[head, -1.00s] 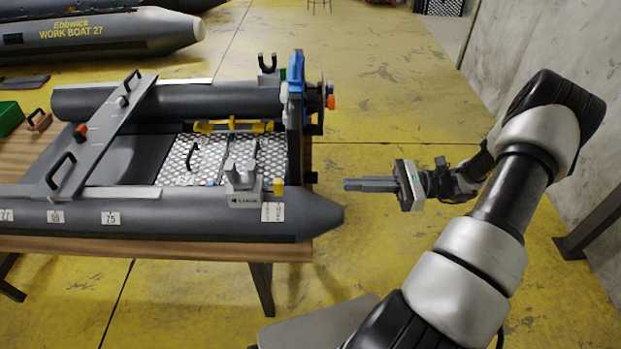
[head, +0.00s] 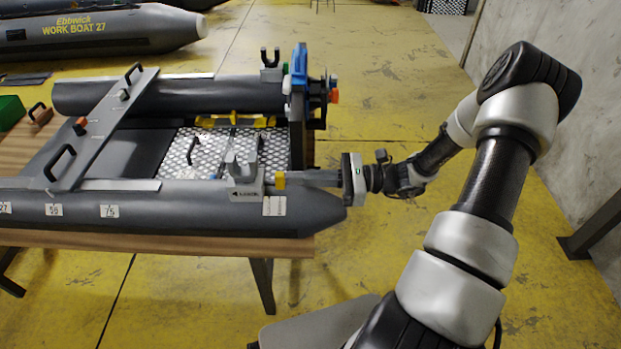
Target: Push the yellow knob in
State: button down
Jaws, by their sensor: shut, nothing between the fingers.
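The small yellow knob (head: 280,181) stands at the right side of the grey bracket block (head: 245,183), on the near tube (head: 180,208) of the grey inflatable boat, above a white label (head: 274,206). My gripper (head: 296,179) points left, its fingers together with nothing held. The fingers lie above the near tube's right end, and their tips appear right beside the yellow knob. I cannot tell whether they touch it or pass behind it.
The boat rests on a wooden table (head: 130,242). A blue clamp-like part (head: 299,68) and an orange knob (head: 334,96) stand at the transom. A grey board with black handles (head: 103,125) crosses the tubes. A concrete wall (head: 560,120) is on the right; yellow floor lies open between.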

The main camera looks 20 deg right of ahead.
jog(key=shift+p+x, duration=0.6)
jog(key=shift+x, duration=0.6)
jog(key=shift+a, duration=0.1)
